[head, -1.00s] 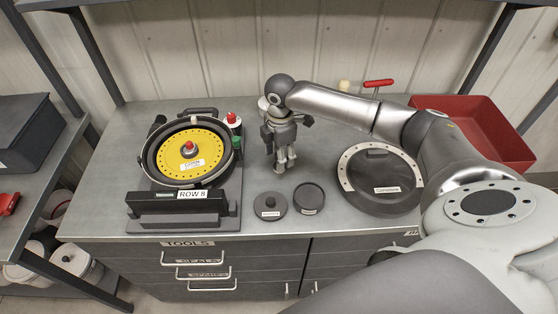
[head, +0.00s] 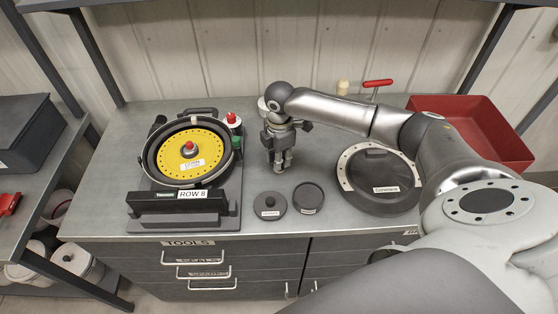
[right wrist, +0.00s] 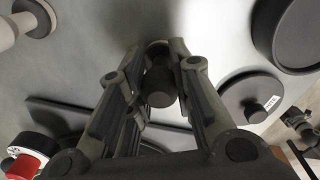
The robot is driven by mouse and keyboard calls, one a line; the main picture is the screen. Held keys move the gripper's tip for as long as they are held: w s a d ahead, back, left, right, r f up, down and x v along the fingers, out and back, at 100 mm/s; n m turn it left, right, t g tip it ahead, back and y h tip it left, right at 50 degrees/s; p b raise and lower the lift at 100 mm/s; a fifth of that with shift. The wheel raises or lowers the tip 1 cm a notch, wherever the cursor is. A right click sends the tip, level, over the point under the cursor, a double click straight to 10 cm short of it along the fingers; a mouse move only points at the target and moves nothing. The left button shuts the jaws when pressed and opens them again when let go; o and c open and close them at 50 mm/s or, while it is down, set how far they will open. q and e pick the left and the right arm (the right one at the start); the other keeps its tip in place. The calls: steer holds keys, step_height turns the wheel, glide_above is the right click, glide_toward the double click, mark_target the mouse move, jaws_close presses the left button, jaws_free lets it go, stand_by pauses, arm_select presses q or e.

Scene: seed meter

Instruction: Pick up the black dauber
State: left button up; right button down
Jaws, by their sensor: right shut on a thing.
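The black dauber shows in the right wrist view as a short dark cylinder (right wrist: 159,88) between the finger pads. My right gripper (right wrist: 160,60) is shut on it, with one finger on each side. In the head view my right gripper (head: 282,167) points down over the bench, just behind the lid and the dish. The dauber is hard to make out there against the dark fingers. I cannot tell whether its lower end touches the bench. My left gripper is not in view.
The seed meter with its yellow disc (head: 175,151) stands to the left, with red-topped and green items beside it. A small knobbed lid (head: 270,205), a shallow dish (head: 309,198) and a large round cover (head: 354,192) lie nearby. A red bin (head: 487,125) sits at the back right.

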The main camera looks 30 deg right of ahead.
steer(key=shift+r+b, duration=0.45)
steer(key=shift+r, duration=0.05)
step_height(320, 180, up, 2)
steer(key=shift+s+a+r+b, duration=0.1)
steer(key=shift+r+b, duration=0.1)
steer(key=shift+b, duration=0.25)
steer(key=s+a+r+b, duration=0.3)
steer(key=s+a+r, duration=0.4)
steer(key=s+r, duration=0.2)
steer(key=s, duration=0.2)
steer(key=shift+s+r, duration=0.3)
steer(key=shift+s, duration=0.1)
